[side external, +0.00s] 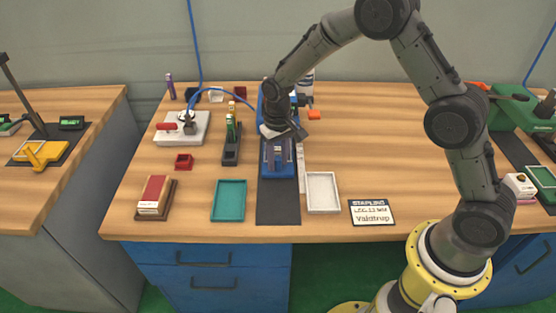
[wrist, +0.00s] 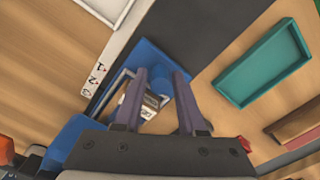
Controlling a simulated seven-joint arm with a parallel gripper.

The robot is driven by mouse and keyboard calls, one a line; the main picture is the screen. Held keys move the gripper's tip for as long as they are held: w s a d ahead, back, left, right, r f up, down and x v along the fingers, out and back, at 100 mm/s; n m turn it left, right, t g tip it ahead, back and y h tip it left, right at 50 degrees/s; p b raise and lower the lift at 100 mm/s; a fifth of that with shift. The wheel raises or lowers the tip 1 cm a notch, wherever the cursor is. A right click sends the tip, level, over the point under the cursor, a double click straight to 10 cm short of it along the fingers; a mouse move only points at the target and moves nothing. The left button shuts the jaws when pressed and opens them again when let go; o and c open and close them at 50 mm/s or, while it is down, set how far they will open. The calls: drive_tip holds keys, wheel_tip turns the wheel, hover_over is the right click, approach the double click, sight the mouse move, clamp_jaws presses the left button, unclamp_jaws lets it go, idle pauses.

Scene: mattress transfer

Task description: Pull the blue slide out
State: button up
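The blue slide cannot be told apart from the machine body with certainty. In the wrist view, the blue front part (wrist: 155,60) lies beyond my fingers. My gripper (side external: 282,138) is over the machine, pointing down, and hides its middle. In the wrist view my gripper (wrist: 163,85) has its two purple-grey fingers apart.
A teal tray (side external: 229,201) lies left of the mat and a white tray (side external: 322,192) right of it. A black stand with bottles (side external: 232,145) is close on the left. A label card (side external: 371,212) lies at the front right.

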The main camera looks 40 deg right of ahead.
drive_tip(key=shift+f, duration=0.25)
clamp_jaws()
drive_tip(key=shift+r, duration=0.1)
idle(1.2)
